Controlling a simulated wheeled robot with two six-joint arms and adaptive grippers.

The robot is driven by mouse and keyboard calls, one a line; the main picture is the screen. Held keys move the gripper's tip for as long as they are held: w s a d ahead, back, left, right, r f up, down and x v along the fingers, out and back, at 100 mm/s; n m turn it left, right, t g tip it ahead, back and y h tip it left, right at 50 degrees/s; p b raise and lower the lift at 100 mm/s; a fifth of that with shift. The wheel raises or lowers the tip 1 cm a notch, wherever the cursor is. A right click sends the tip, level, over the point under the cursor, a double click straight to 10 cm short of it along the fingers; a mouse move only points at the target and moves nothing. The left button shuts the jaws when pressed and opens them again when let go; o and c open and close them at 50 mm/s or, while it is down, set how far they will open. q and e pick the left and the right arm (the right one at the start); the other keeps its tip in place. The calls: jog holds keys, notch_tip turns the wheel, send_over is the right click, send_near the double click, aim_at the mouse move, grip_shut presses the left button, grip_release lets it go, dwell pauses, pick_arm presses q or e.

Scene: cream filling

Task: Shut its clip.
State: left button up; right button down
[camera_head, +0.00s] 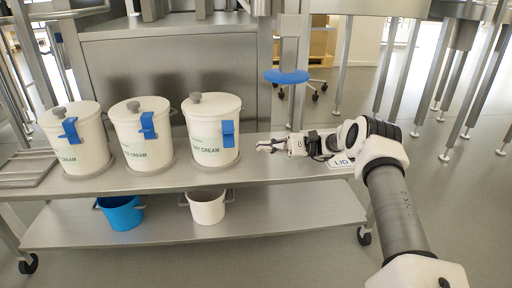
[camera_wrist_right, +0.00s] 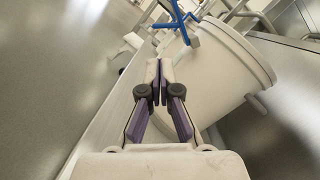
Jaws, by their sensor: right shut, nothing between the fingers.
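Three white cream tubs with grey-knobbed lids stand in a row on the steel table: left (camera_head: 75,150), middle (camera_head: 142,148) and right (camera_head: 211,118). Each has a blue clip on its front. The left clip (camera_head: 69,130) and middle clip (camera_head: 148,125) stick out at a tilt; the right clip (camera_head: 228,134) hangs down along the tub wall. My right gripper (camera_head: 264,146) is shut and empty, just right of the right tub and apart from it. In the right wrist view its fingertips (camera_wrist_right: 160,66) meet beside a white tub (camera_wrist_right: 225,75) with a blue clip (camera_wrist_right: 180,20). My left gripper is not in view.
A "LID" label (camera_head: 341,162) lies at the table's right end, under my right arm. A steel tray (camera_head: 25,168) lies at the left end. A blue bucket (camera_head: 121,213) and a white bucket (camera_head: 207,207) are on the lower shelf. A steel cabinet stands behind the tubs.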

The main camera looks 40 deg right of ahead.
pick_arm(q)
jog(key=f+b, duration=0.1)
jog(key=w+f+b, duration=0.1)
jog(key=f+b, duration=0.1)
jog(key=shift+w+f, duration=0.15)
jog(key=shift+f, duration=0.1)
pick_arm(e)
jog(key=x, duration=0.8)
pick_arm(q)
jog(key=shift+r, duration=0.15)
pick_arm(e)
jog(key=shift+a, duration=0.15)
